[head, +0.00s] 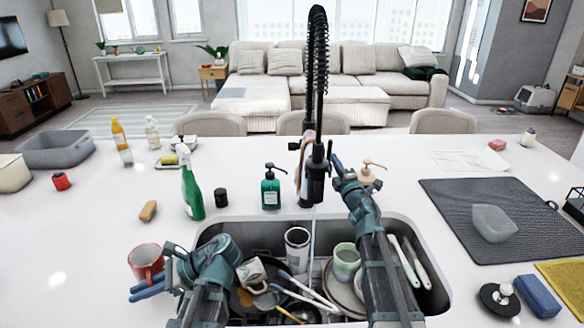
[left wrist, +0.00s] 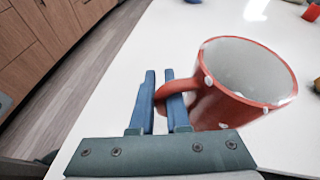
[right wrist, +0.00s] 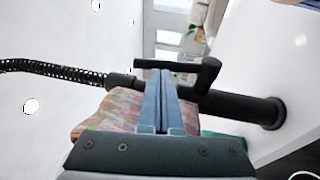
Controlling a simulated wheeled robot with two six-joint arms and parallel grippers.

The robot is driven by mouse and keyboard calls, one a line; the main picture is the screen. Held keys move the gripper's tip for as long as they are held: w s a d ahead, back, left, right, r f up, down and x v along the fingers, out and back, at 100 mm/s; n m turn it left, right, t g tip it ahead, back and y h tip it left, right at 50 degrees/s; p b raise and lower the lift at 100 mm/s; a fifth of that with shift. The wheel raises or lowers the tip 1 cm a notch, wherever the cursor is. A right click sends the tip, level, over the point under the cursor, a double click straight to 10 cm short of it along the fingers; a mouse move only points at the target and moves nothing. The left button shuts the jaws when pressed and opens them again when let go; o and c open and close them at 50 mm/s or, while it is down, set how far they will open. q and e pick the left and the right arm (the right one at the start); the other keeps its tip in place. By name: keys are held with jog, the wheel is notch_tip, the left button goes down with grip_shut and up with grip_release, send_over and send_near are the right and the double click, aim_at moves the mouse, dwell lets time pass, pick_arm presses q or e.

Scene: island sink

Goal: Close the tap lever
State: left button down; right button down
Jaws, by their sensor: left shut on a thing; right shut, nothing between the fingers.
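The black tap (head: 316,180) with its spring hose stands behind the sink. A thin pale streak runs down below it into the sink. In the right wrist view, a black bar on a short stub, apparently the tap lever (right wrist: 205,75), runs beside the tap column (right wrist: 245,106). My right gripper (head: 337,162) is shut and empty beside the tap; its fingertips (right wrist: 161,72) overlap the bar in view, and I cannot tell whether they touch. My left gripper (left wrist: 160,75) is shut on the handle of a red mug (left wrist: 240,85), left of the sink; the mug also shows in the head view (head: 146,258).
The sink (head: 424,240) holds several dishes and utensils. A patterned cloth (right wrist: 100,110) hangs at the tap. A green soap bottle (head: 270,190) and a spray bottle (head: 191,188) stand left of the tap. A dark mat (head: 465,205) lies at right. The left counter has free room.

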aim_at(331, 150)
jog(key=shift+x, duration=1)
jog(key=shift+w+r+p, duration=0.5)
jog(key=shift+w+p, duration=0.05)
jog(key=shift+w, duration=0.15)
jog(key=shift+s, duration=0.15)
